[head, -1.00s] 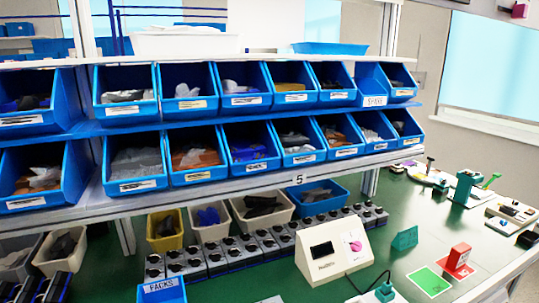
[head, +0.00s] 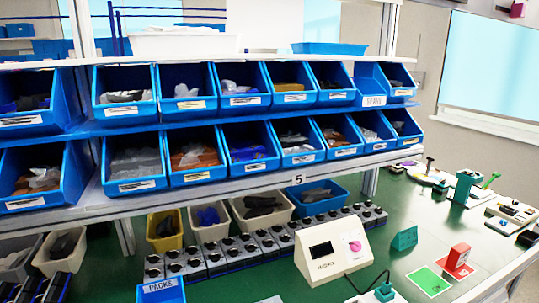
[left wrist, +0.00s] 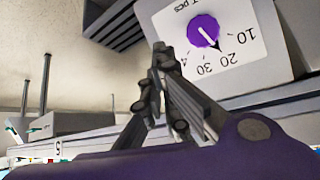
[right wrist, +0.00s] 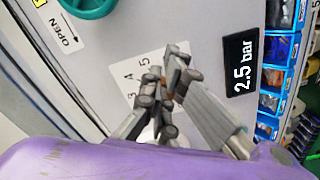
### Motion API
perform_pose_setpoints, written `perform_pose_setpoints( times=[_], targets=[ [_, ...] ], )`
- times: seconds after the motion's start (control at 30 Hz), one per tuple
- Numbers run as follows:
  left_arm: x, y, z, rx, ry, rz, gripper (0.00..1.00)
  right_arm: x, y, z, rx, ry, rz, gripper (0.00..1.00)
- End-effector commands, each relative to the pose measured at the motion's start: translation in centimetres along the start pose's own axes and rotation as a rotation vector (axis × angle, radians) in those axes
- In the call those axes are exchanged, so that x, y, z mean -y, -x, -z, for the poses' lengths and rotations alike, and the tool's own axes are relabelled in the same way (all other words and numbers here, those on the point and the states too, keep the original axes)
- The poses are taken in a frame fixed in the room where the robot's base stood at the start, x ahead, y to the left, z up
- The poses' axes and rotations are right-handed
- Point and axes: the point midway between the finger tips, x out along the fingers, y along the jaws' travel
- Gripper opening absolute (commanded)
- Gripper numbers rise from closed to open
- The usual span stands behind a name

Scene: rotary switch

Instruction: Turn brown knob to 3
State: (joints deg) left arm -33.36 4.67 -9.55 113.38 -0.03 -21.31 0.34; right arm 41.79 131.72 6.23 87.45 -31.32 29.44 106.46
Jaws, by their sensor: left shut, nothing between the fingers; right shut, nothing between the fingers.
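In the right wrist view a white scale plate (right wrist: 122,70) with the numbers 3, 4 and 5 sits on a grey panel. My right gripper (right wrist: 172,88) is shut in front of this plate and covers much of it. A small brown patch (right wrist: 178,98) shows behind the fingers. It may be part of the brown knob; its pointer and setting are hidden. My left gripper (left wrist: 158,62) is shut and empty, in front of a different panel with a purple knob (left wrist: 203,30). That knob's pointer is near 20. Neither gripper is in the head view.
A green round handle (right wrist: 86,6), an OPEN arrow label (right wrist: 62,30) and a 2.5 bar display (right wrist: 241,62) are near the scale. In the head view, a beige box (head: 322,268) with a pink knob stands on the green bench, below shelves of blue bins (head: 190,145).

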Motion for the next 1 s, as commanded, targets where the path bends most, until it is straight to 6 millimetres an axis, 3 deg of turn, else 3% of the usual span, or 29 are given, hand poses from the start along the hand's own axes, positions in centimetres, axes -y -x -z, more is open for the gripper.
perform_pose_setpoints(
  times=[0.6,1.0],
  targets=[
    [-0.4,0.6,1.5,-0.013,0.001,-0.010,0.00,0.6,0.2,0.4,-0.004,0.003,-0.002,0.00],
    [-0.3,1.1,1.1,-0.001,0.000,-0.011,0.00,1.1,0.1,0.3,-0.004,0.003,-0.001,0.00]
  ],
)
